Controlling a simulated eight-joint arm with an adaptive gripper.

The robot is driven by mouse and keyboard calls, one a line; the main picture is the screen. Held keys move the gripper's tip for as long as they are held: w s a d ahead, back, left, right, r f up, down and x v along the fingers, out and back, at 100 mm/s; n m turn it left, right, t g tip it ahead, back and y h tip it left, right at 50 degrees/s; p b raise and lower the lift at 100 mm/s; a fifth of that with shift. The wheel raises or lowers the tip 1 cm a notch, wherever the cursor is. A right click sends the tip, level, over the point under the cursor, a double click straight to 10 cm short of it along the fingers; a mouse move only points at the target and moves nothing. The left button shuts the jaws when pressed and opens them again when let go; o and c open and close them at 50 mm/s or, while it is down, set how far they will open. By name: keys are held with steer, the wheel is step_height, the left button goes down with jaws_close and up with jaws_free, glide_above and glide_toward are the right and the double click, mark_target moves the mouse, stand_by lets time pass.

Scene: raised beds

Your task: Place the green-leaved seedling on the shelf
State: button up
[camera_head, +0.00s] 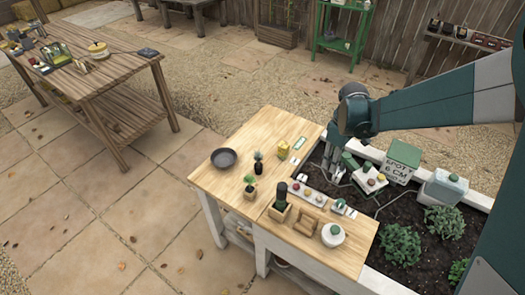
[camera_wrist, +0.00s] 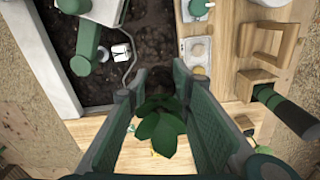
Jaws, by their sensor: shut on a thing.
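A green-leaved seedling (camera_wrist: 160,128) shows between the two fingers of my gripper (camera_wrist: 159,78) in the wrist view. In the head view my gripper (camera_head: 331,170) hangs beside the right edge of the wooden tabletop, over the near corner of the soil bed, and the held seedling cannot be made out there. A green shelf unit (camera_head: 343,42) stands at the back by the fence. A low wooden shelf (camera_head: 450,42) with several small pots stands at the back right.
The wooden tabletop (camera_head: 222,183) holds a dark bowl (camera_head: 224,158), two other small potted plants (camera_head: 250,184) (camera_head: 258,163), a yellow item (camera_head: 283,150), a button panel (camera_head: 310,193) and a black-handled tool (camera_head: 281,193). A sign box (camera_head: 402,155) stands in the bed.

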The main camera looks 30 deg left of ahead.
steer(key=w+a+n, duration=0.1)
steer(key=a+n, duration=0.1)
steer(key=a, duration=3.3)
steer(key=shift+w+a+f+p, duration=0.3)
steer(key=shift+w+f+p, duration=0.1)
steer(key=shift+f, duration=0.05)
steer(key=shift+f+b, duration=0.35)
steer(key=shift+f, duration=2.75)
steer(key=shift+f, duration=1.9)
steer(key=shift+f+b, duration=0.15)
steer(key=shift+b, duration=0.15)
steer(key=o, duration=0.7)
